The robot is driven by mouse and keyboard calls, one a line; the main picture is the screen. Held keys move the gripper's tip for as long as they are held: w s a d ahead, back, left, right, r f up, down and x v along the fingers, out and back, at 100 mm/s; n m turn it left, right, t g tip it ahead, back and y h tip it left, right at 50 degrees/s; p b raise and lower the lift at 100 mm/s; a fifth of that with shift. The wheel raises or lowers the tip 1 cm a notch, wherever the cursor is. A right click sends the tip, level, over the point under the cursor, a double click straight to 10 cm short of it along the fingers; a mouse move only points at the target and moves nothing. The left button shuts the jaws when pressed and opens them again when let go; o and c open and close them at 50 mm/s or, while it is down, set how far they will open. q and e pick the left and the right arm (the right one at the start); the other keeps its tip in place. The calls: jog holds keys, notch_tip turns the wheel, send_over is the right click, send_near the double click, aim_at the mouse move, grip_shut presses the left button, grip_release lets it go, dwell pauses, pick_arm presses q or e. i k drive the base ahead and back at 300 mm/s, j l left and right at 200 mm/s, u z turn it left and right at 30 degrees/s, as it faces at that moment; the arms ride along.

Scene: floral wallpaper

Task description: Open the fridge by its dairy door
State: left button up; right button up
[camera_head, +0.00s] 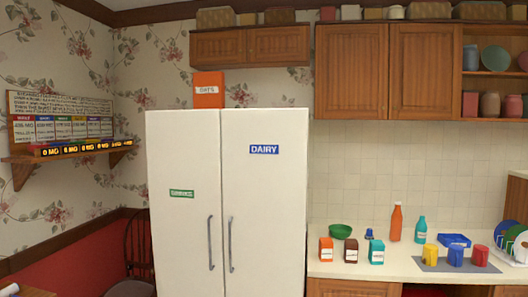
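A white two-door fridge (185,150) stands in the middle of the head view, with both doors shut. Its right door (265,200) carries a blue label reading DAIRY (264,149). Its left door carries a green label (181,193) whose text is too small to read. Each door has a grey vertical handle near the centre seam: the dairy door's handle (231,245) is just right of the seam, the other handle (210,243) just left. Neither of my grippers is in view.
A dark chair (138,250) stands left of the fridge. An orange box (208,90) sits on top of the fridge. Nothing visible blocks the doors' front.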

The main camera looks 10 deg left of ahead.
aim_at(265, 152)
jog(key=i+l, duration=0.45)
jog(key=l, duration=0.15)
jog(key=i+l, duration=0.5)
